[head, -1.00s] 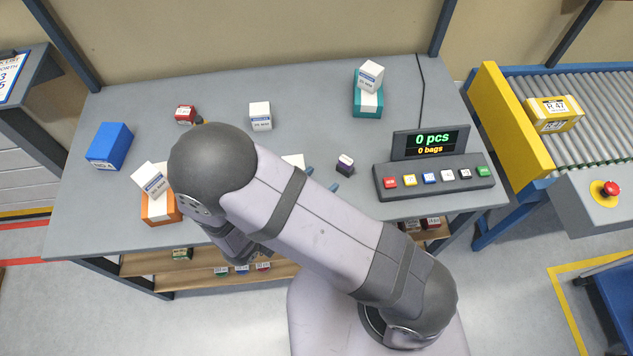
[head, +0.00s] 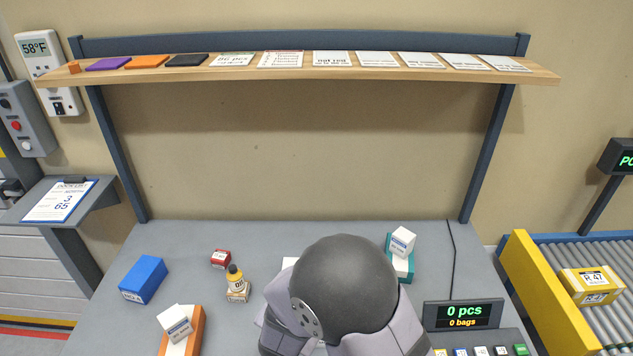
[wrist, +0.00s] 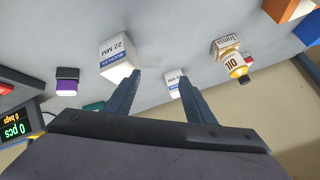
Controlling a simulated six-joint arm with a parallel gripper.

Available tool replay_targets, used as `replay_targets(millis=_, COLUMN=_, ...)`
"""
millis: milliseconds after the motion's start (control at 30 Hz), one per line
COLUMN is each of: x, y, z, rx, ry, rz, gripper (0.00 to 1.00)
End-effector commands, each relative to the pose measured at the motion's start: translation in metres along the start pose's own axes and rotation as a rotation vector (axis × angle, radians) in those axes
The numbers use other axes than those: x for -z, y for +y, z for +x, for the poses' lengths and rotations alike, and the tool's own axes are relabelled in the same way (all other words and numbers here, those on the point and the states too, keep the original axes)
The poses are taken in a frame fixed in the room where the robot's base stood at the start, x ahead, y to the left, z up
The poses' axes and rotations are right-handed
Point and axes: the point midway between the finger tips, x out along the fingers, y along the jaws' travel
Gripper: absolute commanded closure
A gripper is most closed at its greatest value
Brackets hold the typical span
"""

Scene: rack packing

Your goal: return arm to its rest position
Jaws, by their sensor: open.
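My gripper (wrist: 158,82) shows in the wrist view with its two dark fingers spread apart and nothing held between them. It hangs over the grey table (wrist: 200,20), pictured upside down. A white box marked 22 MM (wrist: 118,62) sits by the left fingertip, apparently on the table. A second white box (wrist: 174,82) shows between the fingertips, farther off. In the head view my arm covers the table's middle front, and the gripper itself is hidden behind it.
On the table stand a blue box (head: 143,279), a red box (head: 221,259), an oil bottle (head: 236,285), an orange box (head: 196,330) with a white box on it, and a teal box (head: 403,268) under another white box. A shelf (head: 300,72) spans above; a conveyor (head: 590,262) stands right.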

Motion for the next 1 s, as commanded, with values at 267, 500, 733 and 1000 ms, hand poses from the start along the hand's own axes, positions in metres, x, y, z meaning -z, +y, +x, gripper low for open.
replay_targets(millis=267, x=0.023, y=0.042, z=-0.039, rx=0.067, ry=-0.316, rz=-0.194, gripper=0.51)
replay_targets(millis=500, x=0.03, y=0.141, z=-0.096, rx=-0.035, ry=-0.529, rz=-0.402, gripper=0.51)
replay_targets(millis=733, x=0.031, y=0.209, z=-0.136, rx=-0.157, ry=-0.645, rz=-0.502, gripper=0.51)
replay_targets(millis=1000, x=0.03, y=0.225, z=-0.147, rx=-0.19, ry=-0.675, rz=-0.524, gripper=0.51)
